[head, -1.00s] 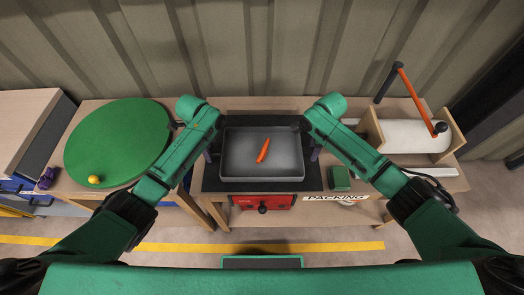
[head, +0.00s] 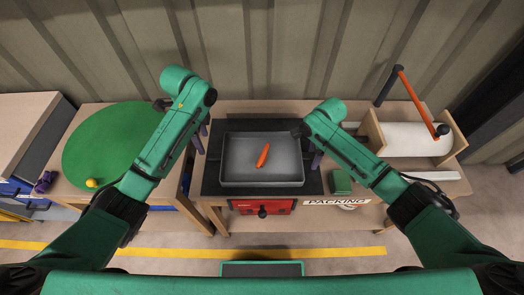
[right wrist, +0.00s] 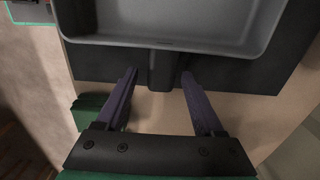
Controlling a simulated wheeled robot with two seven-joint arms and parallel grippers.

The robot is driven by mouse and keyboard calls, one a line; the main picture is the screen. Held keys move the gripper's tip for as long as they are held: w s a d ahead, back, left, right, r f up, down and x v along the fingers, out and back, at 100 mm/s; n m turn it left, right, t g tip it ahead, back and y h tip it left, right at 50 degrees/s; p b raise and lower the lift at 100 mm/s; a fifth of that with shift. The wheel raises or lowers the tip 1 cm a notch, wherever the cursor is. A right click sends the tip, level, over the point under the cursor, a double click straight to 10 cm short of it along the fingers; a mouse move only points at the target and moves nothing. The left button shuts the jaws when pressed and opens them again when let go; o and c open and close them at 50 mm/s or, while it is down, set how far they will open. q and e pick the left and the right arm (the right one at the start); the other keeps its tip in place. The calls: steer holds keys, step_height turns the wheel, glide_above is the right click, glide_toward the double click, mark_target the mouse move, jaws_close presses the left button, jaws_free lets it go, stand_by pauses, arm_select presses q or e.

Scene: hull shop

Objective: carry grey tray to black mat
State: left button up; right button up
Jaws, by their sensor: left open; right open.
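The grey tray (head: 231,182) rests on the black mat (head: 313,182) on the bench, level, with mat showing around it. An orange, carrot-like piece (head: 263,155) lies inside the tray. My left gripper (head: 201,140) is open and empty, just left of the tray and apart from it. My right gripper (head: 315,160) is open at the tray's right side. In the right wrist view its fingers (right wrist: 158,76) stand apart on either side of a dark handle (right wrist: 161,70) on the tray (right wrist: 170,42); gaps show on both sides.
A round green board (head: 100,150) with a yellow ball (head: 92,183) is on the left table. A green block (head: 340,181) sits right of the mat. A paper roll stand with an orange lever (head: 415,98) is at the right. A red drawer (head: 263,207) is below the bench front.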

steer(key=shift+r, duration=0.15)
arm_select(q)
steer(key=shift+r, duration=0.75)
arm_select(e)
step_height(320, 180, up, 12)
